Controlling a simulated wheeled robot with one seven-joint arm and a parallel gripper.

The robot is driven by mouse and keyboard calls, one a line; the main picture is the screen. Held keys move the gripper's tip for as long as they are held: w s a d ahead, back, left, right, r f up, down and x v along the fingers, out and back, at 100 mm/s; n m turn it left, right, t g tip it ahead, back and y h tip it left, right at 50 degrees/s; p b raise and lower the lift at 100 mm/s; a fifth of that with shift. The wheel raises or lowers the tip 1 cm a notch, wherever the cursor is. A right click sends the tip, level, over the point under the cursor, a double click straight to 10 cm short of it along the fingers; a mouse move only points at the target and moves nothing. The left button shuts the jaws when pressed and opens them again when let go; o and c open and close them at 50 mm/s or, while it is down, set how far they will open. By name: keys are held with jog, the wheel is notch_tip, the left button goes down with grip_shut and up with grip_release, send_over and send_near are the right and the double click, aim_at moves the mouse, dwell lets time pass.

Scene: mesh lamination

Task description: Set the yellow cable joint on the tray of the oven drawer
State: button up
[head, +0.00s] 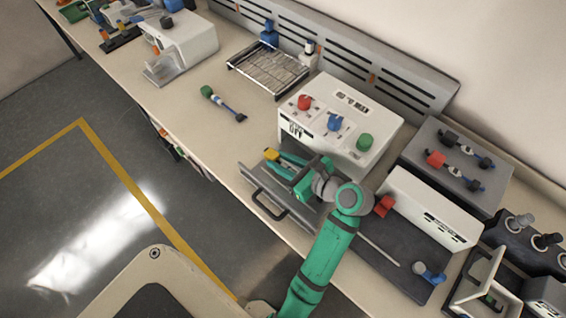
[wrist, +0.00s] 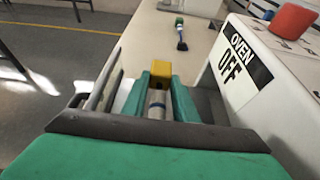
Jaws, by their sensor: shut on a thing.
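The yellow cable joint (head: 271,154) is held between the fingers of my gripper (head: 287,165), which is shut on it. In the wrist view its yellow end (wrist: 161,70) sticks out past the green fingertips (wrist: 160,88), with a pale shaft between them. The white oven (head: 341,122) stands just behind, with a label reading OVEN OFF in the wrist view (wrist: 243,62). The oven drawer (head: 266,205) is pulled out at the front, its dark handle toward the bench edge. My gripper is over the drawer; the gap between joint and tray is hard to judge.
A green-ended cable joint (head: 222,103) lies on the bench to the left, and a wire rack (head: 268,69) stands behind it. To the right are a white box (head: 428,210) on a dark mat and a grey block (head: 456,165) holding cable joints.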

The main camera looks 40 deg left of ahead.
jog(key=shift+w+f, duration=0.2)
jog(key=shift+f, duration=1.55)
jog(key=shift+f, duration=0.1)
jog(key=o, duration=0.9)
jog(key=shift+c, duration=0.2)
jog(key=shift+d+r, duration=0.25)
jog(key=shift+d, duration=0.1)
jog(key=v, duration=1)
jog(key=shift+a, duration=0.1)
jog(key=shift+d+r, duration=0.3)
jog(key=shift+d, duration=0.3)
